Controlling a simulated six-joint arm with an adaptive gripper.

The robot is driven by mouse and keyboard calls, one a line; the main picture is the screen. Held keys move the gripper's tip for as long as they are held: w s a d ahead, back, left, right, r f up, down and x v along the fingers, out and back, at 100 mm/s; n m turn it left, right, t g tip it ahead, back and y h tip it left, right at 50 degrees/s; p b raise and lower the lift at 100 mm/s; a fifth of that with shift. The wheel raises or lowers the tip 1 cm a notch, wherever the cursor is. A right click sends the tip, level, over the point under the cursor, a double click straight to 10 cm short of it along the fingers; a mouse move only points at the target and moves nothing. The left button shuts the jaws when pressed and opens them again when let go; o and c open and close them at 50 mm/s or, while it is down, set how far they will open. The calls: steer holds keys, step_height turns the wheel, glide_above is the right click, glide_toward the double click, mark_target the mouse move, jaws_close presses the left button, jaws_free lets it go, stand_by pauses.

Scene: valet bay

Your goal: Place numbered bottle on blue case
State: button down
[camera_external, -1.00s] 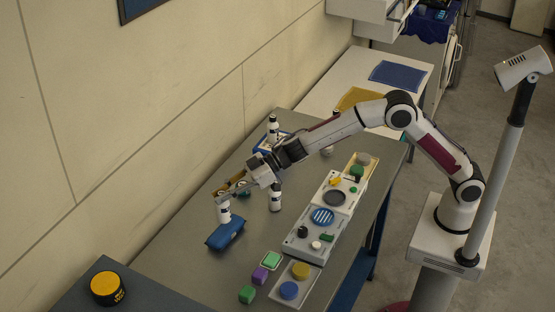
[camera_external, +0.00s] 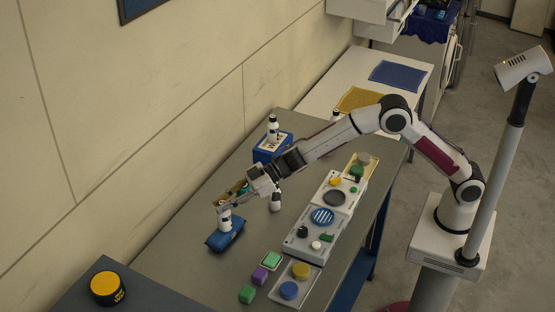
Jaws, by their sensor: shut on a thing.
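My gripper (camera_external: 224,207) reaches left over the grey table and is shut on a small white bottle (camera_external: 225,222). The bottle is upright over the flat blue case (camera_external: 225,238), with its lower end at the case's top. I cannot tell whether it rests on the case or is just above it. The gripper hides the bottle's cap, and its number cannot be read here. A second white bottle with a dark cap (camera_external: 275,203) stands on the table to the right, partly behind my gripper.
A dark-capped bottle (camera_external: 273,124) stands at a blue box (camera_external: 268,152) at the back. Panels with buttons (camera_external: 309,236) line the right edge. Coloured blocks (camera_external: 260,275) lie in front. The table left of the case is clear.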

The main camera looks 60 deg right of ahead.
steer(key=c, duration=1.9)
jaws_free()
steer(key=shift+r, duration=0.15)
steer(key=v, duration=1.2)
steer(key=shift+w+d+r, duration=0.1)
